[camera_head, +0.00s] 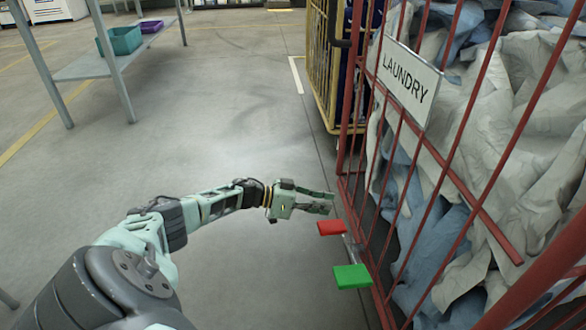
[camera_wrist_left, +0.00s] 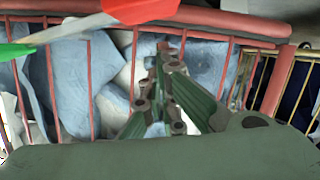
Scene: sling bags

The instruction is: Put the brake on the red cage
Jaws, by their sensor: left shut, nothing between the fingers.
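The red cage (camera_head: 497,234) stands at the right, filled with crumpled white and blue cloth and bearing a LAUNDRY sign (camera_head: 409,81). A red pedal (camera_head: 331,228) and a green pedal (camera_head: 351,276) stick out from its lower near side. My left gripper (camera_head: 322,202) is shut and empty, just above and behind the red pedal, its tips close to the cage bars. In the left wrist view, my fingers (camera_wrist_left: 163,80) point at the bars below a red rail (camera_wrist_left: 230,24). The red pedal (camera_wrist_left: 140,9) and green pedal (camera_wrist_left: 16,51) show at the top. My right gripper is out of view.
A yellow cage (camera_head: 321,62) stands behind the red one. A grey metal table (camera_head: 80,68) at upper left holds a teal bin (camera_head: 120,41) and a purple bin (camera_head: 151,27). The floor left of the cages is clear.

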